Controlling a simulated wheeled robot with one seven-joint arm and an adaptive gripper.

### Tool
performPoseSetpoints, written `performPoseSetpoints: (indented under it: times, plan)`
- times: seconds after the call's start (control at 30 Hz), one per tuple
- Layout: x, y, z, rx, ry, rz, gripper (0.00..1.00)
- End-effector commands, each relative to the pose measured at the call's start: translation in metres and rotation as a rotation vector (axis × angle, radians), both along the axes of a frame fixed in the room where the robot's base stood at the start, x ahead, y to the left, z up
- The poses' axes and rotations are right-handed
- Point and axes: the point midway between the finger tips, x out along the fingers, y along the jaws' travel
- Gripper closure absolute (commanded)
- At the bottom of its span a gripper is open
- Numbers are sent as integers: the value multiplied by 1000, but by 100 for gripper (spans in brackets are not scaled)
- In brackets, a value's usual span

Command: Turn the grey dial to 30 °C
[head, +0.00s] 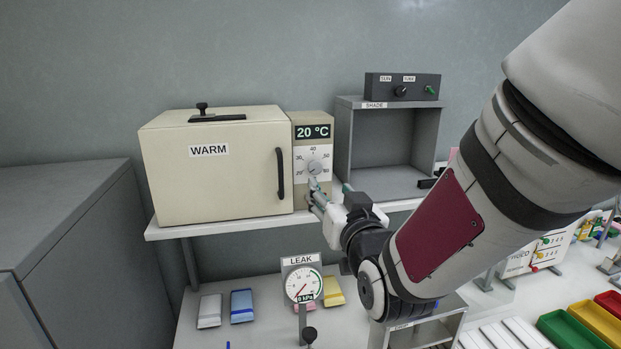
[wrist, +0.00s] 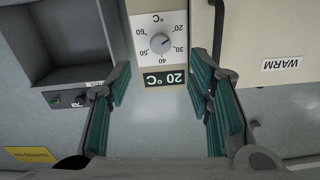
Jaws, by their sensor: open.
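The grey dial (head: 315,167) sits on a white scale plate on the control panel (head: 326,122) beside the WARM cabinet. The display above it reads 20 °C. In the wrist view, which is upside down, the dial (wrist: 160,43) lies between my two fingers, farther off, and its pointer is toward the 20 end. My gripper (head: 316,192) is open just in front of and below the dial in the head view. In the wrist view my gripper (wrist: 164,84) has its green-padded fingers spread on either side of the panel, with nothing between them.
The cream WARM cabinet (head: 215,180) with a black handle (head: 280,174) stands left of the panel. A grey SHADE box (head: 388,143) stands to its right, with a switch box (head: 402,87) on top. A LEAK gauge (head: 303,284) stands below the shelf.

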Motion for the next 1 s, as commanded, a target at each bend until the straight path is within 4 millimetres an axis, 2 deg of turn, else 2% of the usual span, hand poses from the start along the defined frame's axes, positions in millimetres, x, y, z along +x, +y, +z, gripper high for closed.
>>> performPoseSetpoints:
  times: [0.03,0.1,0.5,0.7,1.0]
  plan:
    - [15,3,-2,1,-3,1,53]
    - [28,6,-2,-1,-2,1,53]
    - [92,19,1,-3,-1,0,53]
    - [105,21,1,-1,0,-1,53]
    - [107,22,1,-1,0,-1,55]
